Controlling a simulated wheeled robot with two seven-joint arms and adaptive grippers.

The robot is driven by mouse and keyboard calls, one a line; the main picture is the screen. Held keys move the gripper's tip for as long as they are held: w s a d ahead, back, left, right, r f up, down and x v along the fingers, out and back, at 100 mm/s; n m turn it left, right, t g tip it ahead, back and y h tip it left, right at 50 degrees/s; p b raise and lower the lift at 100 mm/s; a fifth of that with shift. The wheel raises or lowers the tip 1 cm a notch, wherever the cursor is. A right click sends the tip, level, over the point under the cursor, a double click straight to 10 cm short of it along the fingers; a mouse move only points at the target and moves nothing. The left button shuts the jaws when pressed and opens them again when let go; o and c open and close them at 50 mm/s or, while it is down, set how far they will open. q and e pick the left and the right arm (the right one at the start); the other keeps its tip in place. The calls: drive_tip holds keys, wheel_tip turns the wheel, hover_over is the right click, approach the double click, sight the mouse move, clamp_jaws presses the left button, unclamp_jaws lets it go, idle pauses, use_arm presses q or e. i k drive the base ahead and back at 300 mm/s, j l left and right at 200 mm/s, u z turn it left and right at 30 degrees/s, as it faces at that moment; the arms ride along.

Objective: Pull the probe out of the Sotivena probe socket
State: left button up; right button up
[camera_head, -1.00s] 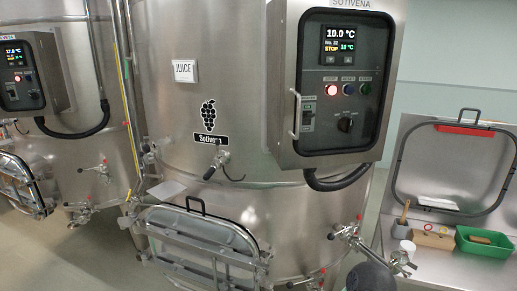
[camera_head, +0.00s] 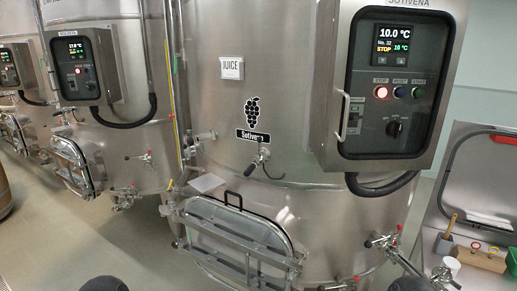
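The Sotivena vat (camera_head: 225,120) stands in the middle, with a grape logo and its name label (camera_head: 253,136) on its steel wall. Just below the label, a small metal fitting (camera_head: 263,155) with a dark handle-like part and a thin dark curved line sticks out of the wall. It looks like the probe in its socket, but it is too small to tell the two apart. Neither of my grippers shows. Two dark rounded shapes at the bottom edge seem to be parts of my arms.
A control box (camera_head: 385,90) juts from the vat at right, its thick black cable (camera_head: 382,188) below. A barred hatch (camera_head: 240,240) and valves (camera_head: 382,242) project lower down. Other vats (camera_head: 110,150) stand left, a steel bench (camera_head: 450,262) right. Floor (camera_head: 75,245) shows at lower left.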

sight(249, 170)
drive_tip(key=u, duration=1.85)
drive_tip(key=l, duration=1.7)
